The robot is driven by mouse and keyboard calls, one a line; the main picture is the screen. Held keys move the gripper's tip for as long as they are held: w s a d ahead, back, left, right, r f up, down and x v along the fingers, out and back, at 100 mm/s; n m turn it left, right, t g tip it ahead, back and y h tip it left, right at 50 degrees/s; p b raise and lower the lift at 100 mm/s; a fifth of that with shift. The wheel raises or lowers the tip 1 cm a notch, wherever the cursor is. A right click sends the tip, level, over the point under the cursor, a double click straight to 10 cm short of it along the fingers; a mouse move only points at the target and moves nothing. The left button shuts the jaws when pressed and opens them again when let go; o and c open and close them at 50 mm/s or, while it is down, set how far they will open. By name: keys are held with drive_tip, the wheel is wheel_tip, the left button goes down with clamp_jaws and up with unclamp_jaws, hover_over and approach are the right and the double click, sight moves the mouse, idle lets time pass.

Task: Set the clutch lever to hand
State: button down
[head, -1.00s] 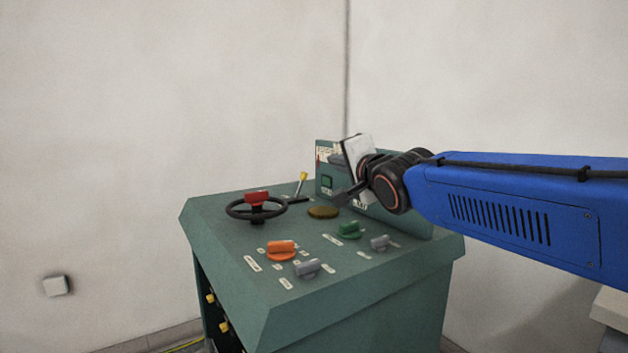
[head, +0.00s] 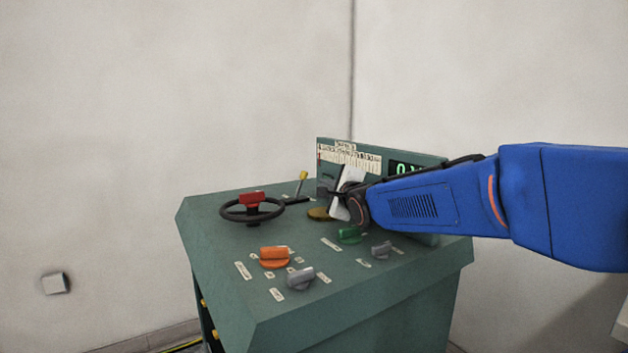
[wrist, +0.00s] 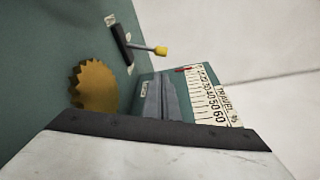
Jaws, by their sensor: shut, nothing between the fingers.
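The clutch lever (head: 302,183) is a short stalk with a yellow knob, rising from a dark slot plate at the back of the green console top. In the wrist view the lever (wrist: 150,49) points right from its dark slot, with small labels at the slot's ends that are too small to read. My gripper (head: 328,189) is shut and empty, to the right of the lever and apart from it, in front of the upright panel.
The console top (head: 215,265) carries a black handwheel (head: 238,216) with a red block, a brass gear disc (head: 318,214), and orange (head: 275,256), green (head: 349,236) and grey (head: 300,278) knobs. A scale panel (head: 340,150) stands behind my gripper. Open space lies above the console.

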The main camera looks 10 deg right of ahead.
sight(300, 185)
drive_tip(key=shift+w+a+f, duration=0.15)
drive_tip(key=shift+w, duration=1.5)
drive_tip(key=shift+w+a+f, duration=0.1)
drive_tip(key=shift+w+a, duration=0.1)
drive_tip(key=shift+w, duration=1.45)
drive_tip(key=shift+w+a+f, duration=0.15)
drive_tip(key=shift+w, duration=1.5)
drive_tip(key=shift+a+r, duration=0.1)
